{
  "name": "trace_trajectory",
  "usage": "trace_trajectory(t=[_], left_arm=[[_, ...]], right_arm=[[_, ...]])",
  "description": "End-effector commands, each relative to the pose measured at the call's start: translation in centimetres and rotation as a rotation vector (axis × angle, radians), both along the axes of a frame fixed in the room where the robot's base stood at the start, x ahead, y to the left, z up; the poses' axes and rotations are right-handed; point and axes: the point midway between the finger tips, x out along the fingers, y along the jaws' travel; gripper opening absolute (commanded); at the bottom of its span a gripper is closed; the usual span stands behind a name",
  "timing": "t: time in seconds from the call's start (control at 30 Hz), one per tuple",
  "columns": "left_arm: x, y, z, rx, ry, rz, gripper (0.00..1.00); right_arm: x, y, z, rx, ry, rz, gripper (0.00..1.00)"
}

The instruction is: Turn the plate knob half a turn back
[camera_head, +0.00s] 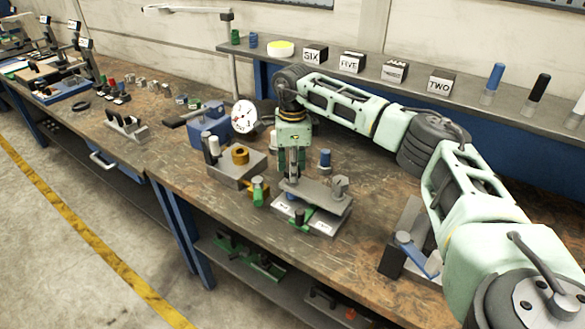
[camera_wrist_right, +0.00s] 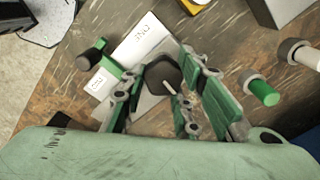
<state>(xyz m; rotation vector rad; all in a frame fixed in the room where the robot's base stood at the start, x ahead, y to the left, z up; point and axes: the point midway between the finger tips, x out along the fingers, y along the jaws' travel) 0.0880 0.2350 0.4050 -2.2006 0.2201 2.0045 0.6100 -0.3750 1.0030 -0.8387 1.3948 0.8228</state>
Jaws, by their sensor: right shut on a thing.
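The microscope-like fixture (camera_head: 318,191) stands near the bench's front edge, with a grey plate over a base with white labels. My right gripper (camera_head: 291,178) points down onto the plate from above. In the right wrist view, my right gripper (camera_wrist_right: 163,80) has its fingers on either side of a dark round knob (camera_wrist_right: 160,70) with a pale pointer line, and is shut on it. The fingers hide the knob in the head view. My left gripper is not in view.
A green part with a dark end (camera_wrist_right: 92,54) sits beside the labels. A grey block with a brass ring (camera_head: 240,156) and a dial gauge (camera_head: 244,117) stand left of my gripper. A blue-capped peg (camera_head: 325,158) stands close behind. A blue-handled fixture (camera_head: 415,250) is at right.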

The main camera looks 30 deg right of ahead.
Motion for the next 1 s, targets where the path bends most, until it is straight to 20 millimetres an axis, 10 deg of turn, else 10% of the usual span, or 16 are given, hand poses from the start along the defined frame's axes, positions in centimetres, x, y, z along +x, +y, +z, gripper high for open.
trace_trajectory(t=[0.77, 0.8, 1.0], left_arm=[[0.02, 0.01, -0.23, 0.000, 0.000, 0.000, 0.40], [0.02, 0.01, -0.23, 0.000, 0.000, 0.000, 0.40], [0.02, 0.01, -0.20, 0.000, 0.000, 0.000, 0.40]], right_arm=[[-0.74, 0.40, -1.06, 0.004, 0.030, 0.119, 0.02], [-0.74, 0.40, -1.06, 0.004, 0.030, 0.119, 0.30], [-0.64, 0.35, -0.96, 0.006, 0.026, 0.116, 0.42]])
